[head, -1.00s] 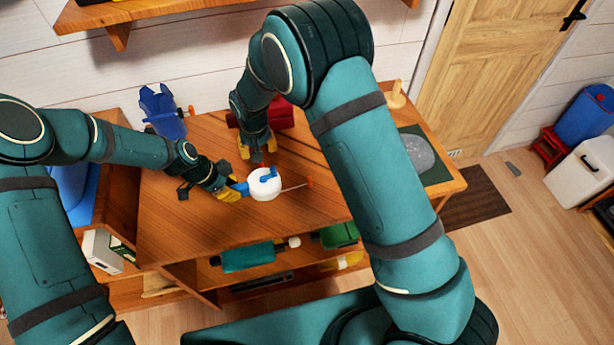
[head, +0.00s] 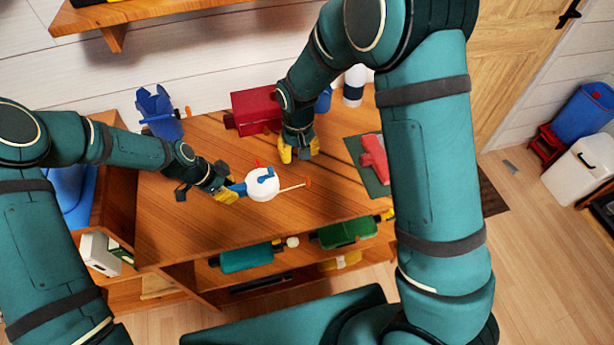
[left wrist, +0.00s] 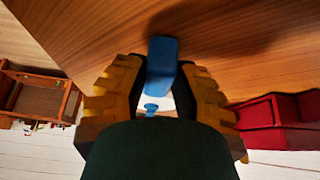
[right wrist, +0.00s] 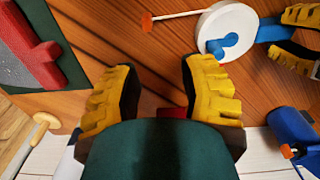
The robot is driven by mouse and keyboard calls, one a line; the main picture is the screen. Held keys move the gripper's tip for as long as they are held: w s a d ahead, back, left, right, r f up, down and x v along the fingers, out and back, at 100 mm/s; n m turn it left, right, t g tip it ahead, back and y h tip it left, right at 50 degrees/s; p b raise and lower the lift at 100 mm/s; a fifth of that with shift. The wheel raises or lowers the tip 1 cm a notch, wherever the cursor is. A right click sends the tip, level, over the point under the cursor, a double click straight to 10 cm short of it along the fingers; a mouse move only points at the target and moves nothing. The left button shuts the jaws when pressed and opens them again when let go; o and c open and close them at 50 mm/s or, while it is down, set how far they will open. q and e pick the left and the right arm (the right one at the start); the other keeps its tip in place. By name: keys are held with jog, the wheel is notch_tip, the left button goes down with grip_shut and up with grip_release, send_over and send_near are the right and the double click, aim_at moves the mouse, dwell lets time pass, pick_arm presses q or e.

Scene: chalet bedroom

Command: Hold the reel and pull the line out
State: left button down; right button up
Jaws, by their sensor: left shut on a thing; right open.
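The reel (head: 258,190) is a white round drum with a blue crank on its face and a blue handle at its left. My left gripper (head: 230,192) is shut on that blue handle (left wrist: 162,65), holding the reel over the table. A pale thin line (right wrist: 180,14) sticks out from the drum, with an orange tab (head: 307,181) at its end. In the right wrist view the white drum (right wrist: 238,20) and the orange tab (right wrist: 147,22) are at the top. My right gripper (head: 299,155) is open and empty, up and to the right of the reel, apart from the tab.
The wooden table (head: 190,235) is mostly bare around the reel. A red box (head: 254,110) stands behind, near my right gripper. A blue object (head: 158,112) is at the back left. A red tool (head: 374,157) lies on a dark green mat (head: 355,147) at the right.

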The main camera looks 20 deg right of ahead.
aim_at(307, 178)
jog(key=shift+s+d, duration=0.9)
jog(key=shift+s, duration=0.05)
jog(key=shift+f, duration=4.7)
grip_shut()
